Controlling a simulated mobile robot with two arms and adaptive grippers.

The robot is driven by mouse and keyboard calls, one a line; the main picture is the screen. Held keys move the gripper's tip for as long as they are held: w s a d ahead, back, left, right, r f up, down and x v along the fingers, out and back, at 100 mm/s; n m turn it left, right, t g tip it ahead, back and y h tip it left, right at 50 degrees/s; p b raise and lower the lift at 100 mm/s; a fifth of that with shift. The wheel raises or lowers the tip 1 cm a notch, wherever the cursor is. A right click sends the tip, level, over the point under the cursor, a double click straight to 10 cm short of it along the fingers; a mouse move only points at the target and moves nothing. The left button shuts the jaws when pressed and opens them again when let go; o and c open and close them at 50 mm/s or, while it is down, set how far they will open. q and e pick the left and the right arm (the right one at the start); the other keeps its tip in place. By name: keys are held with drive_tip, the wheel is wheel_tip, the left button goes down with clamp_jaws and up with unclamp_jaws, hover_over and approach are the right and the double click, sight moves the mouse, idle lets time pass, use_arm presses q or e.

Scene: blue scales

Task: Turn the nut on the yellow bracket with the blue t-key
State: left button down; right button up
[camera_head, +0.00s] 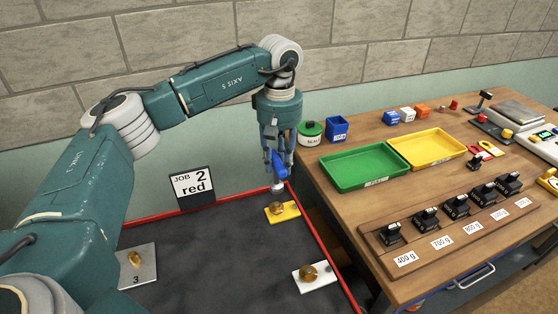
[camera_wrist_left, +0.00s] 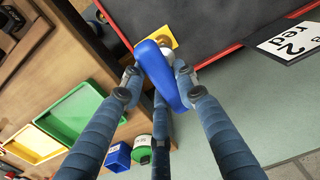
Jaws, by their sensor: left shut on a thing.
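My left gripper (camera_head: 278,160) is shut on the blue t-key (camera_head: 280,168), which hangs from its fingers with its silvery end pointing down. In the left wrist view the blue handle of the t-key (camera_wrist_left: 162,72) lies between the fingers of my left gripper (camera_wrist_left: 158,85). The yellow bracket (camera_head: 290,211) lies on the dark mat, with a brass nut (camera_head: 277,208) on it. The key's lower end is just above and behind the nut; I cannot tell if they touch. In the wrist view the yellow bracket (camera_wrist_left: 154,36) is partly hidden behind the key. My right gripper is not in view.
A white bracket with a brass nut (camera_head: 316,277) and a grey plate marked 3 (camera_head: 140,266) lie on the dark mat (camera_head: 220,260). A "JOB 2 red" sign (camera_head: 193,188) stands at the back. A wooden table (camera_head: 350,205) with trays and weights is at right.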

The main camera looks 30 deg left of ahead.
sight(279, 182)
use_arm(q)
drive_tip(key=shift+f+b, duration=1.6)
drive_tip(key=shift+f, duration=0.85)
drive_tip(key=shift+f+b, duration=0.55)
drive_tip(key=shift+f, duration=0.65)
drive_tip(key=shift+m, duration=0.9)
